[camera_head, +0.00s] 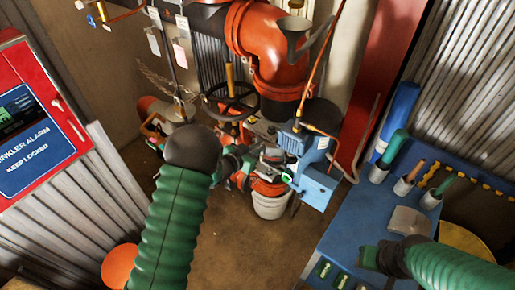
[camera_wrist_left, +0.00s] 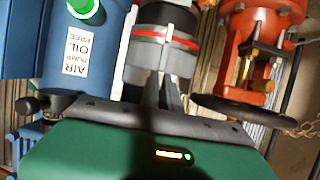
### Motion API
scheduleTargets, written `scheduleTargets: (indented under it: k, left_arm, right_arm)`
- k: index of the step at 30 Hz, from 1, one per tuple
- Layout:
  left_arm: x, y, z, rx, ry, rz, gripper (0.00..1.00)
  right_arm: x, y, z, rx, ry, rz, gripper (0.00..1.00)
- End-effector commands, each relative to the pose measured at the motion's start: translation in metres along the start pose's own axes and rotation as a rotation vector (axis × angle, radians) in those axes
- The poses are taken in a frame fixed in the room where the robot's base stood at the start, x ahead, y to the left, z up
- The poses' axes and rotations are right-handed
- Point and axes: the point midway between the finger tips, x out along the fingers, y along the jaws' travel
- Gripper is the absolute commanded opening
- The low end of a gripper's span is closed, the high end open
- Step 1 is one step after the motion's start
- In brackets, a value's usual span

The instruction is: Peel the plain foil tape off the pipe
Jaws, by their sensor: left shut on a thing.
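The dark pipe (camera_wrist_left: 163,13) stands ahead of my left gripper in the left wrist view. A band with a red stripe (camera_wrist_left: 168,37) is around it, and the plain silver foil tape (camera_wrist_left: 158,60) shows nearer the fingers. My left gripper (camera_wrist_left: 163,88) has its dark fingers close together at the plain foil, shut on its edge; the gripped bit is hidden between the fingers. In the head view my left gripper (camera_head: 246,165) is partly hidden behind my wrist, in the cluttered pipework. My right gripper (camera_head: 371,256) is by the blue bench, its fingers unclear.
A blue air pump (camera_head: 305,147) stands right of the pipework; it also fills the left of the wrist view (camera_wrist_left: 80,45). A black handwheel (camera_head: 232,100) and red valve (camera_head: 268,45) are close by. A white bucket (camera_head: 271,206) stands below. The blue bench (camera_head: 350,215) holds tools. Floor in front is open.

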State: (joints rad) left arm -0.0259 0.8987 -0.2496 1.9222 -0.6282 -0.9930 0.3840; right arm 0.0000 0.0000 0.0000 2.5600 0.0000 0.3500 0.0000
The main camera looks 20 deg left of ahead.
Motion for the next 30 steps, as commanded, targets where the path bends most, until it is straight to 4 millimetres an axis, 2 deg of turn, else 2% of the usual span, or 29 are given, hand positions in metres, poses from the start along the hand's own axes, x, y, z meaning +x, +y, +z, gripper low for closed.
scheduleTargets:
  k: [20, 30]
  left_arm:
    - [-0.013, 0.000, 0.007, -0.001, -0.005, 0.000, 0.00]
    - [-0.040, -0.001, 0.017, -0.001, -0.003, -0.001, 0.00]
  right_arm:
    - [-0.002, 0.000, 0.000, 0.000, 0.000, 0.000, 0.36]
    - [-0.006, 0.000, -0.001, 0.000, 0.000, 0.000, 0.36]
